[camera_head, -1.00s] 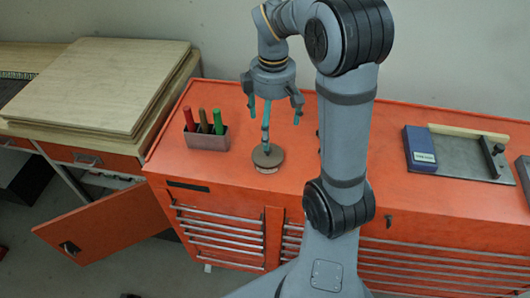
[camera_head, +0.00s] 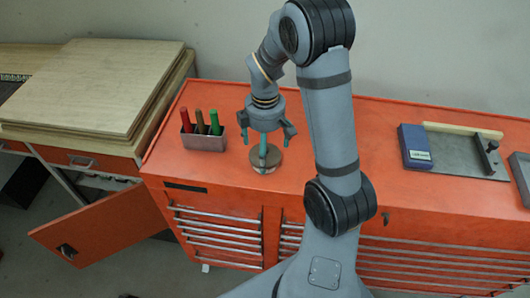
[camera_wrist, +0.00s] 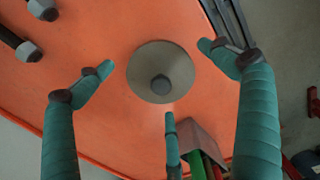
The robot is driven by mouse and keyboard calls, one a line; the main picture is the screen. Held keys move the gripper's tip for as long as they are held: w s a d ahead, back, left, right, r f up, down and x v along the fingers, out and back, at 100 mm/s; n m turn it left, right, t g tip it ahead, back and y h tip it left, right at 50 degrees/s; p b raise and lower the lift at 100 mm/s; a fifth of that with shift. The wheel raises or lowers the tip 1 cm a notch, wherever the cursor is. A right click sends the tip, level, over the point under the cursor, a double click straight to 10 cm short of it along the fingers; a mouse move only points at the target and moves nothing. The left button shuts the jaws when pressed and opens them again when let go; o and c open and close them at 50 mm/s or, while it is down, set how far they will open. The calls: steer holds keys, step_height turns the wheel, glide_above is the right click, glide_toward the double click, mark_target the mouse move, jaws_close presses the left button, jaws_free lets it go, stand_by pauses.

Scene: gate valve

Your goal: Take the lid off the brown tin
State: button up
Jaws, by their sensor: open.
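The brown tin (camera_head: 266,160) stands upright on the orange cabinet top with its round lid on.
A grey holder (camera_head: 204,142) with red, brown and green markers stands just left of the tin. A blue box (camera_head: 416,147) and a grey plate (camera_head: 462,155) with a wooden strip lie farther right. The orange cabinet top (camera_head: 225,171) is clear in front of the holder.

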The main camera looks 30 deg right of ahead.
steer(key=c, duration=0.3)
steer(key=c, duration=0.7)
steer(key=shift+c, duration=0.6)
